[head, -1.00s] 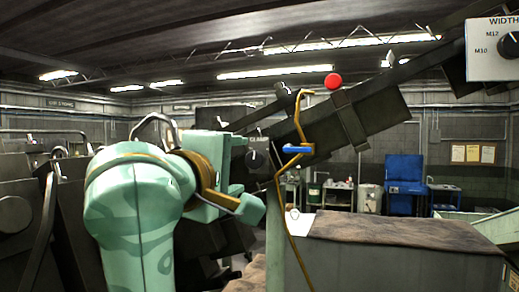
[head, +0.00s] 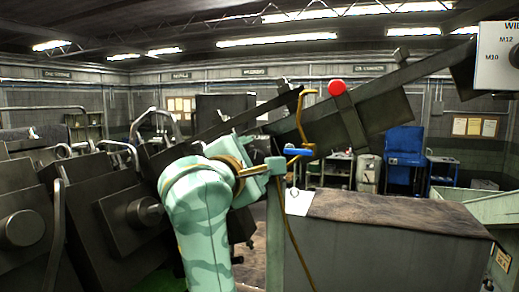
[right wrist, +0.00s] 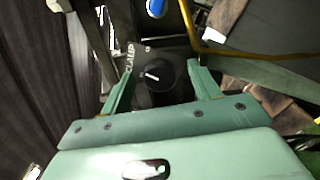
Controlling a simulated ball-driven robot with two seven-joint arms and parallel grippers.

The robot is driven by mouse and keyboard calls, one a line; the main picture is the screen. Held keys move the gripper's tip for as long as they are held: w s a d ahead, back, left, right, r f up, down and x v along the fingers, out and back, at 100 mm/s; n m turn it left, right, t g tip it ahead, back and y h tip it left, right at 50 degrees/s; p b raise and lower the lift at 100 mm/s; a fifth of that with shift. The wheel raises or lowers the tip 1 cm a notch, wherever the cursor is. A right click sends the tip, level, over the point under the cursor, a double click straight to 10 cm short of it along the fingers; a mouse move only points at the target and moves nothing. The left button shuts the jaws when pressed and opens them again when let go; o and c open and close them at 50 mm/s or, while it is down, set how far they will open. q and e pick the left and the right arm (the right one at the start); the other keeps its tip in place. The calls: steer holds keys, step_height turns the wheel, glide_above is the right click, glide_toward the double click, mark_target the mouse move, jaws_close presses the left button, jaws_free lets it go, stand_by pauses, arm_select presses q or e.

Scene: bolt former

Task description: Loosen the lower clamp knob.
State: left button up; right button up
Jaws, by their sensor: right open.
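The clamp knob (right wrist: 155,75) is round and black with a white pointer mark, on a dark panel beside the word CLAMP in the right wrist view. My right gripper (right wrist: 160,70) is open, with one green finger on each side of the knob. A gap shows between the knob and each finger. I cannot tell how far the fingertips reach along its depth. In the head view my right gripper (head: 262,172) is at the machine's dark panel and hides the knob. My left gripper is not in view.
A bent yellow rod (head: 300,118) and a blue handle (head: 298,151) are close to the right gripper; the blue part also shows in the wrist view (right wrist: 156,8). A red button (head: 336,87) is above. A WIDTH panel (head: 500,58) is at upper right. Dark machine blocks (head: 130,215) stand left.

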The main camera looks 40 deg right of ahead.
steer(key=shift+d, duration=0.1)
jaws_close()
steer(key=shift+f+m+b, duration=0.25)
steer(key=shift+m+b, duration=0.35)
steer(key=shift+b, duration=0.55)
steer(key=shift+m+b, duration=0.7)
steer(key=shift+b, duration=0.05)
steer(key=shift+r+m+b, duration=0.15)
steer(key=shift+m+b, duration=0.35)
steer(key=shift+m, duration=0.1)
steer(key=m+b, duration=0.2)
steer(key=b, duration=0.1)
steer(key=shift+m+b, duration=0.45)
steer(key=shift+m, duration=0.45)
